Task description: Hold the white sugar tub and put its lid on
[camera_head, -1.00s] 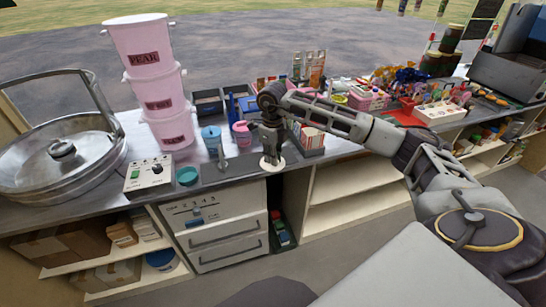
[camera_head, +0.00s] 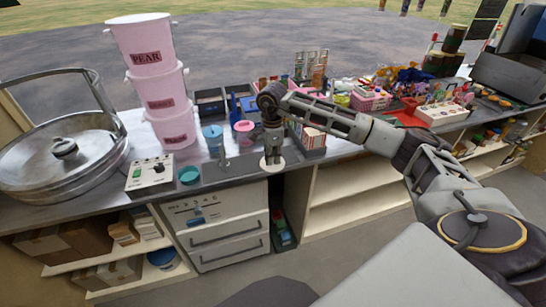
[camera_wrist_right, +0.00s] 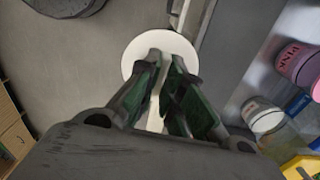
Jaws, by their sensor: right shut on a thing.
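My right gripper (camera_head: 272,158) points down in front of the bench edge. It is shut on a white lid (camera_head: 273,165), a flat round disc held in the air clear of the worktop. In the right wrist view the lid (camera_wrist_right: 183,45) lies beyond the fingertips, with a pale narrow grip running between the fingers. A white round tub (camera_wrist_right: 262,114), seemingly the sugar tub, stands on the bench at the right of that view, apart from the gripper. I cannot make it out in the head view, where my gripper and arm cover that area. My left gripper is not in view.
A pink tub (camera_head: 243,132) and a blue tub (camera_head: 212,136) stand left of my gripper. Stacked pink buckets (camera_head: 165,92), a teal lid (camera_head: 189,175) and a control box (camera_head: 150,174) are farther left. Drawers (camera_head: 225,225) sit below the worktop.

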